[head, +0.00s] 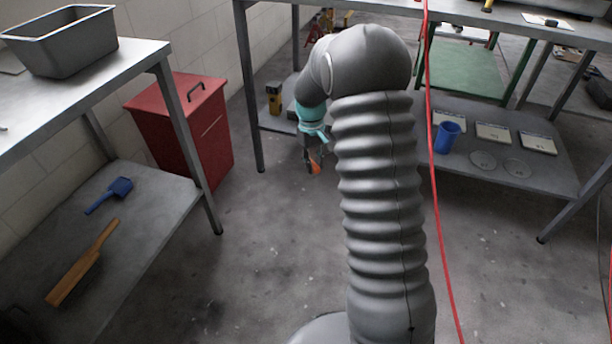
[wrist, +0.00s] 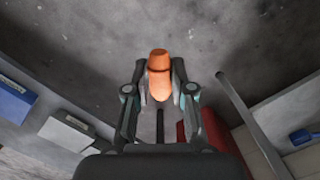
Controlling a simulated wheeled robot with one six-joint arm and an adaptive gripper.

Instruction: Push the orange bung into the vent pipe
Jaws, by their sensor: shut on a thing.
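My gripper (head: 313,146) hangs beyond the bend of my arm, low in front of a steel bench at the back. It is shut on the orange bung (head: 315,168). I cannot pick out the vent pipe in either view.
A red lidded bin (head: 185,125) stands left of my gripper. A left bench holds a grey tub (head: 62,42), a blue scoop (head: 110,193) and a wooden brush (head: 84,262). A red cable (head: 430,150) hangs right of my arm. A blue cup (head: 447,137) stands on the right bench's lower shelf.

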